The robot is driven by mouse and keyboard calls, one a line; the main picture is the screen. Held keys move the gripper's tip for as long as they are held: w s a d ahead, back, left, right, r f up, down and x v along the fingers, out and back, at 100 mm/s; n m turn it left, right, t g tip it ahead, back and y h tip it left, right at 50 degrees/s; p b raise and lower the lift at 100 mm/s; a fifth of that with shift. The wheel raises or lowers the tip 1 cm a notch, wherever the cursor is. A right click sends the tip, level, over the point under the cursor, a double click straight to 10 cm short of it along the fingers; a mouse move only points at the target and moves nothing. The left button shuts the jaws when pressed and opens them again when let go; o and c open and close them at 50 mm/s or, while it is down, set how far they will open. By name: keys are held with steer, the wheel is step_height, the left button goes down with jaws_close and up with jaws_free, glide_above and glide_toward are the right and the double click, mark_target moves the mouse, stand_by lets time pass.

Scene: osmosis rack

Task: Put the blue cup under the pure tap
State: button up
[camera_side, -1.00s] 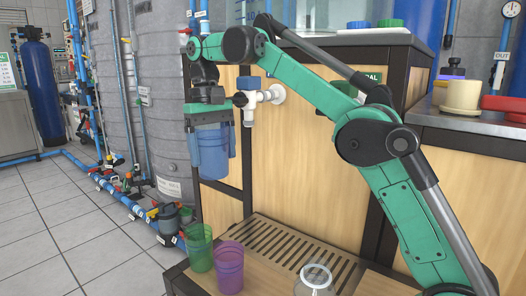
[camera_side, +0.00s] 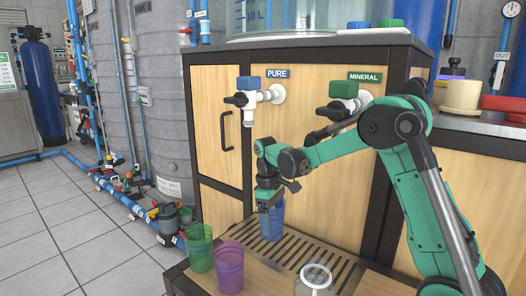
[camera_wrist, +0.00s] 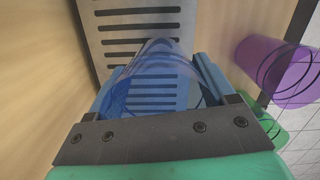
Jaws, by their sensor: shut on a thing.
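The blue see-through cup (camera_side: 273,226) is upright, low over the slotted drip grate (camera_side: 305,262); I cannot tell whether its base touches. My gripper (camera_side: 269,208) is shut on it from above. In the wrist view the cup (camera_wrist: 152,75) sits between the two blue fingers of my gripper (camera_wrist: 155,88), with the grate slots showing through it.
A green cup (camera_side: 199,248) and a purple cup (camera_side: 229,268) stand at the front left, near the blue cup. A clear vessel (camera_side: 315,280) is at the front.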

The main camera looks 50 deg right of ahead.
steer(key=shift+s+d+f, duration=0.4)
steer(key=shift+s+f, duration=0.1)
steer(key=shift+s, duration=0.15)
steer(key=s+a, duration=0.1)
steer(key=s, duration=0.4)
steer(key=s+a, duration=0.2)
steer(key=s, duration=0.4)
steer(key=s+a, duration=0.2)
steer(key=s, duration=0.3)
steer(key=shift+s+a, duration=0.2)
steer(key=shift+s, duration=0.15)
steer(key=shift+s+f, duration=0.1)
steer(key=shift+s, duration=0.05)
steer(key=shift+f, duration=1.7)
steer(key=shift+f, duration=0.1)
steer(key=o, duration=1.1)
step_height(320, 180, up, 8)
steer(key=w, duration=0.1)
steer(key=shift+f, duration=0.15)
